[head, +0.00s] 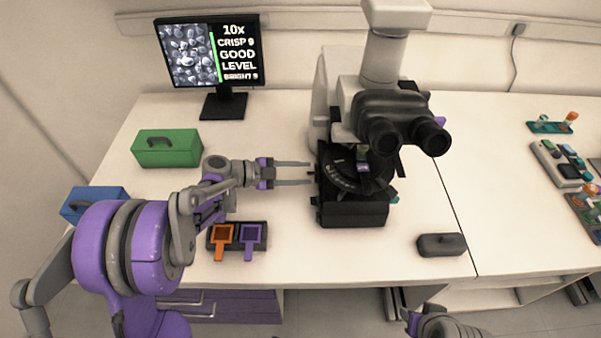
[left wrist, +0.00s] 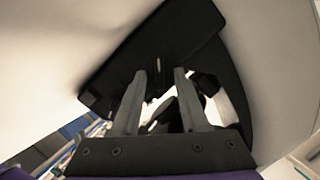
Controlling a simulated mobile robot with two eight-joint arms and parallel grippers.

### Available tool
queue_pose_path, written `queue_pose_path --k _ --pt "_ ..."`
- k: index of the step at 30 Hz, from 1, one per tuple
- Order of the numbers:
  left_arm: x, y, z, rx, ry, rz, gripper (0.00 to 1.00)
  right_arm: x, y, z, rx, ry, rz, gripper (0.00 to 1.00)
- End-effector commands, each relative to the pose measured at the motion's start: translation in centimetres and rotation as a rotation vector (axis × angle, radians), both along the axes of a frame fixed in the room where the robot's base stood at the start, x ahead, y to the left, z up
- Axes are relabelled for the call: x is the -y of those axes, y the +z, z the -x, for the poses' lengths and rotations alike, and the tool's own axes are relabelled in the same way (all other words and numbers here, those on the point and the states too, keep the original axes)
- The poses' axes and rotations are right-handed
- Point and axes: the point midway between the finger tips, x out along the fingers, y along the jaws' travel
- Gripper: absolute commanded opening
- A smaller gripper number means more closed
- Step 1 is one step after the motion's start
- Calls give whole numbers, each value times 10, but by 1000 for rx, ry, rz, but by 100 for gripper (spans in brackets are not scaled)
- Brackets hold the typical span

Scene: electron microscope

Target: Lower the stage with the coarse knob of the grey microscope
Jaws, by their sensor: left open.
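The grey microscope (head: 322,95) stands on the white table, with a black base and stage (head: 352,212) and black eyepieces. My left gripper (head: 311,173) points right at the left side of the microscope. Its two fingers are apart with nothing between them, and the tips are close to the black part; I cannot tell whether they touch. In the left wrist view the open fingers (left wrist: 160,73) reach towards a dark part of the microscope (left wrist: 150,50). I cannot make out the coarse knob clearly. My right arm's end (head: 430,322) shows at the bottom edge, its fingers not visible.
A monitor (head: 211,52) shows 10x, crisp 9, good level, bright 9. A green box (head: 167,148), a blue box (head: 92,203) and a dark holder with orange and purple slides (head: 238,240) are at left. A black block (head: 441,245) lies at right front.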

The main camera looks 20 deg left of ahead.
Motion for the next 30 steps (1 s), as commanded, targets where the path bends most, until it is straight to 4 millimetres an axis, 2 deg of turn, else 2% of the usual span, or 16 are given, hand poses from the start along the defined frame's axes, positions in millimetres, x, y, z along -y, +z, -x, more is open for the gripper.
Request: queue_pose_path --k 7,12,14,15,30 --pt "1 0 0 0 0 0 44 0 0 0 0 0 0 41" --pt "1 0 0 0 0 0 13 0 0 0 0 0 0 41" --pt "1 0 0 0 0 0 2 0 0 0 0 0 0 41" --pt "1 0 0 0 0 0 0 0 0 0 0 0 0 41" --pt "0 1 0 -35 -2 10 0 0 1 0 1 0 0 41"
